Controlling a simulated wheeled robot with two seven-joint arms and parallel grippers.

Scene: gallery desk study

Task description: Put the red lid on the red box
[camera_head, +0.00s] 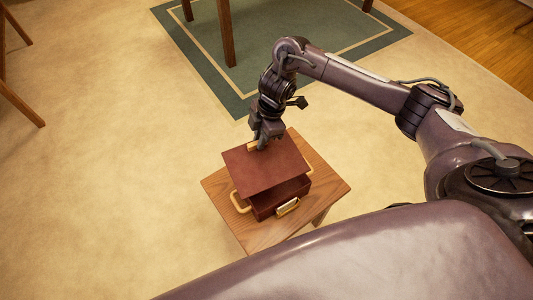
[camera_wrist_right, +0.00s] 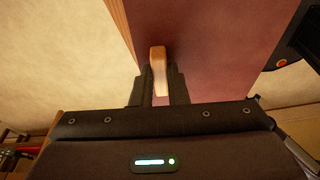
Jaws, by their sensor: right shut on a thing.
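The red box (camera_head: 280,203) stands on a small wooden table, with gold handles at its left side, right side and front. The red lid (camera_head: 262,169) is above the box, tilted and shifted a little to the left, and covers most of its opening. My right gripper (camera_head: 263,142) is shut on the lid's light-coloured handle. In the right wrist view the handle (camera_wrist_right: 158,70) sits between the two fingers, with the lid's red face (camera_wrist_right: 215,45) behind it. The box's inside is mostly hidden by the lid. My left gripper is not in view.
The small wooden table (camera_head: 225,207) has bare top around the box. A green rug (camera_head: 195,50) with a pale line lies behind, with wooden furniture legs (camera_head: 227,35) on it. Another wooden leg (camera_head: 22,108) is at the left. The pale floor is otherwise clear.

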